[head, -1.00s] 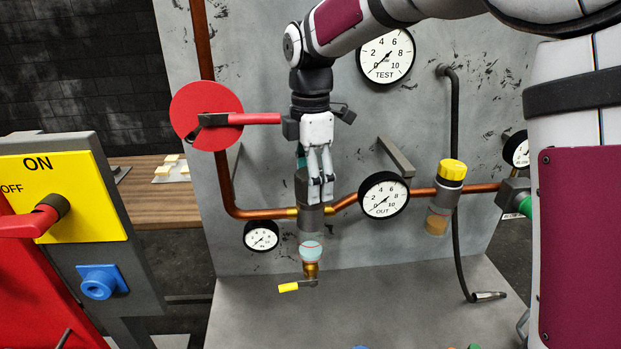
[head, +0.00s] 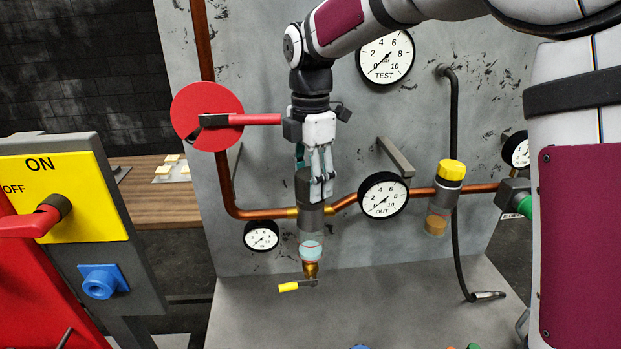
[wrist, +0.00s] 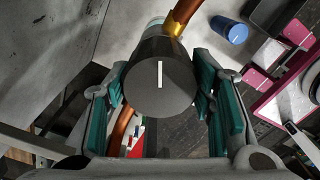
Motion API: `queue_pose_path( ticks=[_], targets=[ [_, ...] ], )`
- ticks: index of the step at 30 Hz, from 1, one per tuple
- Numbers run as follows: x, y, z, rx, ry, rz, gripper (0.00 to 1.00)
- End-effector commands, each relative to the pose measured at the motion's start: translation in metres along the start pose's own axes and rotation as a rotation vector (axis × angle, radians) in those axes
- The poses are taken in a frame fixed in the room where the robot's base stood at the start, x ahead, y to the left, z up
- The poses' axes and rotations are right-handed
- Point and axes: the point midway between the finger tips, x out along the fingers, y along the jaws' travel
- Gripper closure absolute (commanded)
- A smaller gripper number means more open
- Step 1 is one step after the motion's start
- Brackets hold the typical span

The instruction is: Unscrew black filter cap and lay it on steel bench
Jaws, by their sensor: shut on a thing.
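The black filter cap (head: 302,186) sits on top of the filter on the copper pipe, below the red disc. My gripper (head: 318,190) points down and is shut on the cap. The teal finger pads lie on its left and right sides in the wrist view. The filter body (head: 311,220) is upright below, with a pale bowl (head: 310,250) and a yellow-handled drain valve (head: 290,287). The steel bench (head: 270,318) lies below.
A red disc with a lever (head: 255,119) is close to my gripper's left. The OUT gauge (head: 384,195), a grey bracket (head: 396,157) and a yellow-capped unit (head: 452,170) stand to the right. A black hose (head: 454,120) hangs farther right. The bench's middle is clear.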

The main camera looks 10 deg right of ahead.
Motion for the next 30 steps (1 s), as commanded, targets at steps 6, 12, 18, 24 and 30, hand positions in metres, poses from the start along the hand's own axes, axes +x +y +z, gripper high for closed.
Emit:
queue_pose_path(
  ticks=[6, 12, 18, 24, 30],
  targets=[
    [0.0004, -0.0005, -0.0005, -0.157, 0.002, -0.001, 0.79],
    [0.0008, -0.0002, -0.0002, -0.186, 0.001, -0.001, 0.79],
    [0.0006, -0.0007, 0.0, -0.234, 0.001, -0.002, 0.79],
    [0.0006, -0.0007, -0.0002, -0.371, 0.002, -0.002, 0.79],
    [0.001, -0.0004, -0.0003, -0.376, 0.002, -0.002, 0.79]
  ],
)
